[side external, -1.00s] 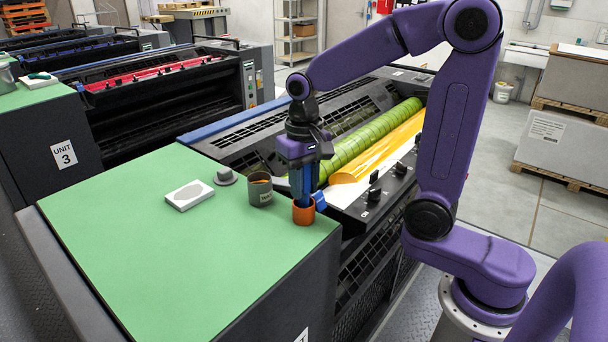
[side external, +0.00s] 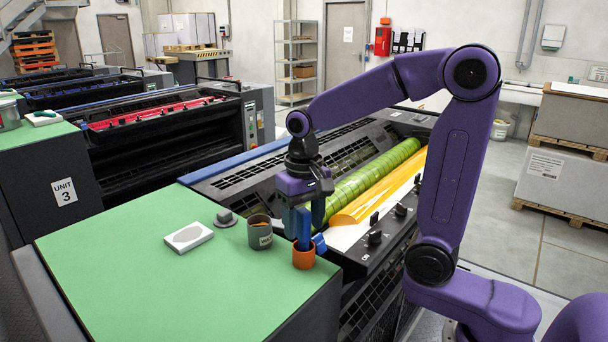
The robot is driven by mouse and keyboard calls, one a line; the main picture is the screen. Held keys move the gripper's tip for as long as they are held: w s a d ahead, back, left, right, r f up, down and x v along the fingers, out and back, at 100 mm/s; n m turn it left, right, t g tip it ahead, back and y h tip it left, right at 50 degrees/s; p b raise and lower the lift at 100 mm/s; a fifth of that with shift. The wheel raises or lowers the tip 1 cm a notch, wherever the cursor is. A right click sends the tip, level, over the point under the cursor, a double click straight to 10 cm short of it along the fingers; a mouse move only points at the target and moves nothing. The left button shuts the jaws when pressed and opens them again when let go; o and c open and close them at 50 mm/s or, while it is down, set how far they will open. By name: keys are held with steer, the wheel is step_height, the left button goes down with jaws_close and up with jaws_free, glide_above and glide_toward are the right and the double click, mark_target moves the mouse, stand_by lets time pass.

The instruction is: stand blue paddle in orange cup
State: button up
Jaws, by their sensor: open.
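The orange cup (side external: 303,258) stands upright on the green top near its right edge. The blue paddle (side external: 303,230) stands in the cup, its upper part rising above the rim; its lower end is hidden inside. My gripper (side external: 304,220) is above the cup with its fingers apart, one on each side of the paddle. Whether a finger still touches the paddle is too small to tell.
A grey cup (side external: 260,233) with something orange inside stands close left of the orange cup. A white block (side external: 189,237) and a small grey knobbed piece (side external: 225,218) lie farther left. A blue piece (side external: 320,243) shows just right of the cup. The green top (side external: 170,290) is clear in front.

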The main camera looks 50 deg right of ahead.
step_height(320, 180, up, 16)
stand_by(0.5)
steer(key=shift+f, duration=0.2)
steer(key=s+f+n, duration=1.6)
steer(key=s+f, duration=0.3)
steer(key=s, duration=0.2)
steer(key=shift+f, duration=0.2)
